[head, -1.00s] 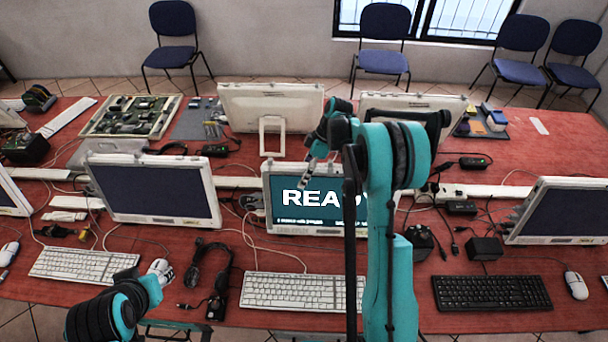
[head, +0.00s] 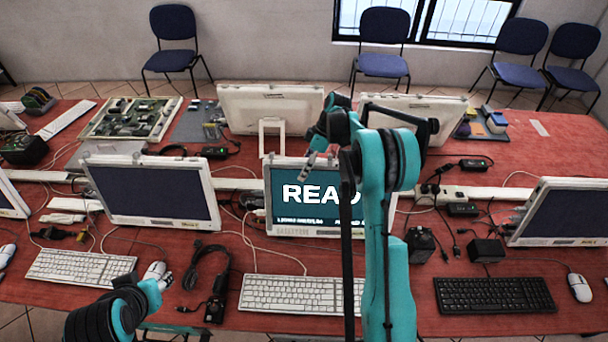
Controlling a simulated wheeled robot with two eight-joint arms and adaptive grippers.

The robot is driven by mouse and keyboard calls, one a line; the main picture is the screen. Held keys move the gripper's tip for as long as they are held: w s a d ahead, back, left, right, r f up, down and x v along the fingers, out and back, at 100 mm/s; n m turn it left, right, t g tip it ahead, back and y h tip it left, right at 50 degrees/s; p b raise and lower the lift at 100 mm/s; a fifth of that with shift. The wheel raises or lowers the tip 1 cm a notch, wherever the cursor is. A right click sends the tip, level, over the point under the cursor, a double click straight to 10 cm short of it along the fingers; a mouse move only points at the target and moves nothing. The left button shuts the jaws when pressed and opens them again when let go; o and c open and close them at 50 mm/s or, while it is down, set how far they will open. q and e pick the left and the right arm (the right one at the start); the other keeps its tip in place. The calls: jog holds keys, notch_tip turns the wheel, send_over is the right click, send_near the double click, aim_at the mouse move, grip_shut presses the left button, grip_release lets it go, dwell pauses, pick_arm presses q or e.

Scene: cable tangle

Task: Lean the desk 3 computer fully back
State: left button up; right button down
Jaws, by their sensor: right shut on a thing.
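A white-framed computer with a lit teal screen reading "READ…" (head: 300,215) stands at the middle of the near row. My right gripper (head: 308,169) is at its top edge, shut on it; the exact contact is small and partly hidden. My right arm covers the screen's right part. The screen leans back somewhat; its stand is hidden. My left gripper (head: 161,284) is low at the left, near a white mouse, apart from the computer. Its fingers are too small to tell open from shut.
A dark-screen computer (head: 158,195) stands left, another (head: 560,212) right. A white keyboard (head: 290,294) lies in front, a black one (head: 492,293) to the right. Behind are two computers seen from the back (head: 270,105). Cables and adapters (head: 420,243) clutter the red table.

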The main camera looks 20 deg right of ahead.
jog(key=c, duration=1.3)
grip_release()
jog(key=shift+w+d+f, duration=0.1)
jog(key=shift+w, duration=0.05)
jog(key=shift+c, duration=0.2)
jog(key=o, duration=0.3)
jog(key=shift+w+d+f, duration=0.1)
jog(key=shift+w+f, duration=0.05)
jog(key=shift+w, duration=0.05)
jog(key=shift+s, duration=0.1)
jog(key=v, duration=1.2)
